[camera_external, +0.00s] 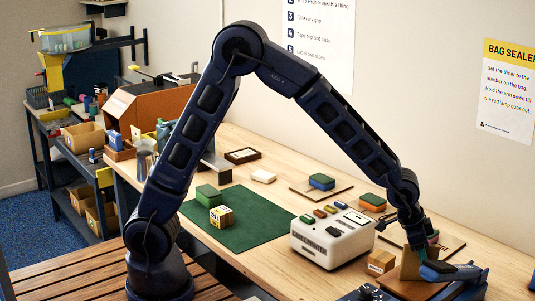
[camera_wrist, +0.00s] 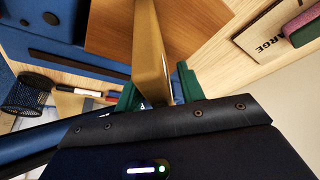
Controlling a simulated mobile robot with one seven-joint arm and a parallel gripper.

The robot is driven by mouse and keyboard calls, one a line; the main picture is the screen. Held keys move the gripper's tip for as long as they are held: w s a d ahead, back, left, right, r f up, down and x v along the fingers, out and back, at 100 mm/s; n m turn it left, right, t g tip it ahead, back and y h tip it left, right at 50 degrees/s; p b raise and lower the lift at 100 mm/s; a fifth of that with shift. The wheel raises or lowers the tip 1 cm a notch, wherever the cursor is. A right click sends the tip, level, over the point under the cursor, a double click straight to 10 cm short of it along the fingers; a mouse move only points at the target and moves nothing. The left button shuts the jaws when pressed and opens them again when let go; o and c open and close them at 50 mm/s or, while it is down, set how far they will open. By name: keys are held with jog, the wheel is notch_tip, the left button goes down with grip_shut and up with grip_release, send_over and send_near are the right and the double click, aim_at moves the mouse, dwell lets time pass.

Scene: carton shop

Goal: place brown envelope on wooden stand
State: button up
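The brown envelope (camera_wrist: 149,48) stands on edge between the green fingertips of my gripper (camera_wrist: 157,90) in the wrist view. The fingers are closed against its two sides. In the external view the envelope (camera_external: 411,263) is upright beside my gripper (camera_external: 430,252), at the right front of the table. The wooden stand (camera_wrist: 108,30) is a flat brown board under and beside the envelope in the wrist view. It also shows below the envelope in the external view (camera_external: 408,289). I cannot tell whether the envelope's lower edge touches it.
A small cardboard box (camera_external: 381,262) and a white machine (camera_external: 333,240) stand left of my gripper. A board with lettering (camera_wrist: 268,45) bears a pink block (camera_wrist: 302,24). A black mesh cup (camera_wrist: 27,94) is at left. The green mat (camera_external: 250,228) has free room.

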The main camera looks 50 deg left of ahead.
jog(key=v, duration=1.1)
jog(key=shift+r, duration=0.2)
jog(key=shift+s+a+r, duration=0.15)
jog(key=shift+a+r, duration=0.1)
jog(key=shift+r, duration=0.2)
jog(key=s+a+r+n+y, duration=0.1)
jog(key=s+a+r, duration=0.15)
jog(key=a, duration=0.75)
jog(key=s+a+r+n+t, duration=0.15)
jog(key=a+r, duration=0.25)
jog(key=a, duration=0.6)
jog(key=s+a+r+n+y, duration=0.15)
jog(key=a+r, duration=0.25)
jog(key=a, duration=0.5)
jog(key=s+a+f+n, duration=0.1)
jog(key=s+a+n, duration=0.4)
jog(key=s+a, duration=1.2)
jog(key=shift+s+a+f+y, duration=0.15)
jog(key=shift+a+f+y, duration=0.25)
jog(key=shift+a, duration=0.25)
